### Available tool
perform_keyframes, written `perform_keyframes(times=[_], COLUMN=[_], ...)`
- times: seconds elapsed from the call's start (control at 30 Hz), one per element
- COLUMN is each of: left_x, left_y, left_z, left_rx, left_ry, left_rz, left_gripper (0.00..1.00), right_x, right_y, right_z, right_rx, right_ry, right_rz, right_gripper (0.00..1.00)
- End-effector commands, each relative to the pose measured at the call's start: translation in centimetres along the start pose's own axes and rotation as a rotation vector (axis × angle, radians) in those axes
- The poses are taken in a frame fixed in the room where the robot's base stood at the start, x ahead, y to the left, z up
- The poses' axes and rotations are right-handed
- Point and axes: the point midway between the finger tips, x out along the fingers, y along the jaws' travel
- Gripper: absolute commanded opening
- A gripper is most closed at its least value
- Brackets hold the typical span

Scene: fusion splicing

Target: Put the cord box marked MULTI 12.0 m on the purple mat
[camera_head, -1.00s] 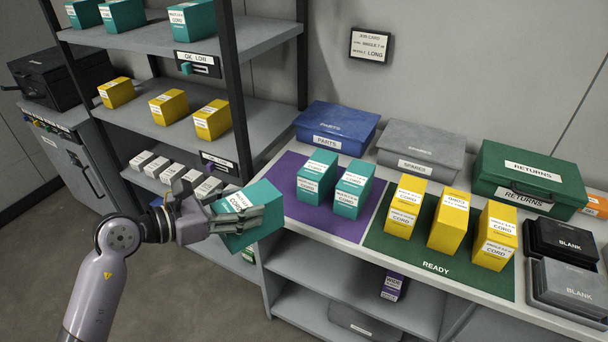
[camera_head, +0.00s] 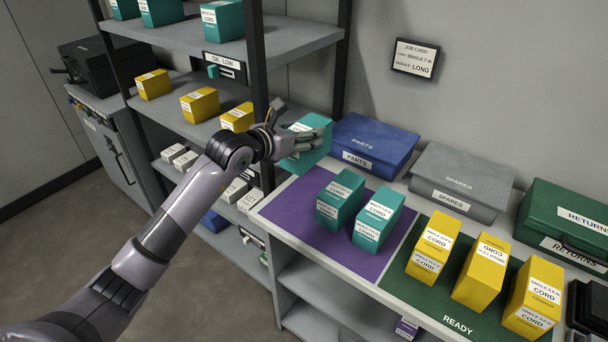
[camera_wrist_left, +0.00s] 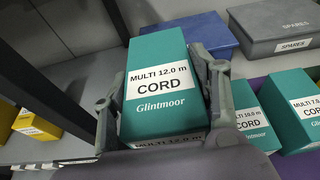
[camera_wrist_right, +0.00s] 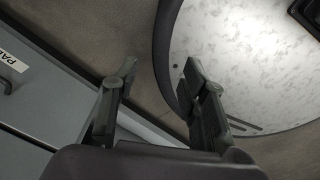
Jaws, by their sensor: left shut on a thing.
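My left gripper (camera_head: 294,140) is shut on a teal cord box (camera_wrist_left: 163,82). Its label reads MULTI 12.0 m in the left wrist view. Two other teal cord boxes stand upright on the mat, a left one (camera_head: 338,203) and a right one (camera_head: 377,215). My right gripper (camera_wrist_right: 160,95) shows only in its wrist view, with its fingers apart and nothing between them.
Yellow cord boxes (camera_head: 480,275) stand on the green READY mat (camera_head: 410,290). The blue PARTS box (camera_head: 375,143) and grey SPARES box (camera_head: 462,180) stand behind. A shelf post (camera_head: 259,60) is close to my left gripper. The purple mat's front left is bare.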

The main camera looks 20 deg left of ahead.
Motion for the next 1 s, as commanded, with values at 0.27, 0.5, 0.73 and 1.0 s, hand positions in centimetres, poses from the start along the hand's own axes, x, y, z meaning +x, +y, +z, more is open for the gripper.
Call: perform_keyframes(times=[0.27, 0.5, 0.73, 1.0], left_x=[2.0, 2.7, 3.6, 3.8], left_y=[0.0, 0.0, 0.0, 0.0], left_z=[-6.3, -8.5, -11.7, -12.1], left_rx=[0.0, 0.001, 0.0, 0.001], left_ry=[-0.001, -0.003, -0.003, -0.005], left_rz=[0.0, 0.0, 0.0, -0.001], left_gripper=[0.16, 0.16, 0.16, 0.16], right_x=[-1.1, -1.3, -1.7, -1.7], right_y=[0.3, 0.4, 0.4, 0.3], right_z=[-1.4, -1.6, -1.6, -1.4], right_rx=[0.002, 0.003, 0.003, 0.003], right_ry=[0.023, 0.025, 0.023, 0.02], right_rz=[0.004, 0.005, 0.004, 0.004], right_gripper=[0.4, 0.4, 0.4, 0.4])
